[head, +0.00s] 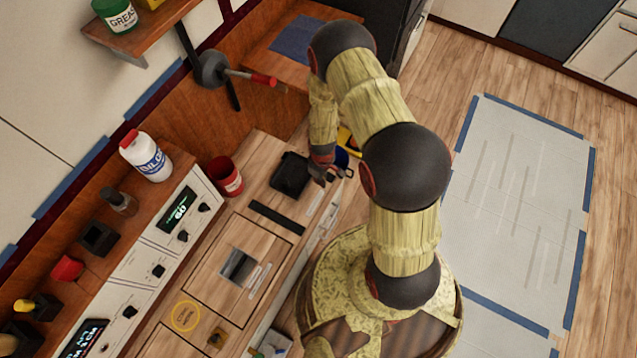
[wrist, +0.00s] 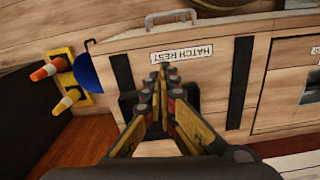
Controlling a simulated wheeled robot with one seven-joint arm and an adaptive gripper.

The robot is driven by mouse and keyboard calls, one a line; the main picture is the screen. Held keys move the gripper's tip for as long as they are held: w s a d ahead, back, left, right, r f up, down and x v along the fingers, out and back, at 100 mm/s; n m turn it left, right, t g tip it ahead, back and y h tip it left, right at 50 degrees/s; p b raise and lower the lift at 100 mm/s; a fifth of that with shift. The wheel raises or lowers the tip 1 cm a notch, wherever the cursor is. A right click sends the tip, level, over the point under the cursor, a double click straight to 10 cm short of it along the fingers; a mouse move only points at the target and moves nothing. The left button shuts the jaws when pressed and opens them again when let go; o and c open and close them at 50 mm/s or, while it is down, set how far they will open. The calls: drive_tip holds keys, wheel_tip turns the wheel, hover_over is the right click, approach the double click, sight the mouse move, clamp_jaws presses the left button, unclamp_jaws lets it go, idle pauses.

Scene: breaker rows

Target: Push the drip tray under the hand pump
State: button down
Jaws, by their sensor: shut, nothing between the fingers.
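A small black square tray (head: 290,175), which I take to be the drip tray, lies on the wooden bench top. Dark edges beside the fingers in the wrist view may be part of it, but I cannot tell. A grey round fitting with a rod and red grip (head: 240,76) is on the wooden wall above the bench; it looks like the hand pump. My gripper (head: 334,175) is shut and empty, just right of the tray in the head view. In the wrist view my gripper (wrist: 164,72) points at the bench near the HATCH REST label (wrist: 182,53). Contact with the tray is unclear.
A red cup (head: 226,177) stands on the bench near the tray. A black strip (head: 277,217) lies below it. A white bottle (head: 147,157) stands on the shelf.

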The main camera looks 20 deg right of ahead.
wheel_tip(320, 180, down, 10)
drive_tip(key=b, duration=0.3)
drive_tip(key=shift+r, duration=0.2)
drive_tip(key=w+a, duration=0.1)
drive_tip(key=w+b, duration=0.1)
drive_tip(key=shift+w+a, duration=0.3)
drive_tip(key=shift+a, duration=0.05)
drive_tip(key=shift+w+a, duration=0.2)
drive_tip(key=shift+w, duration=0.25)
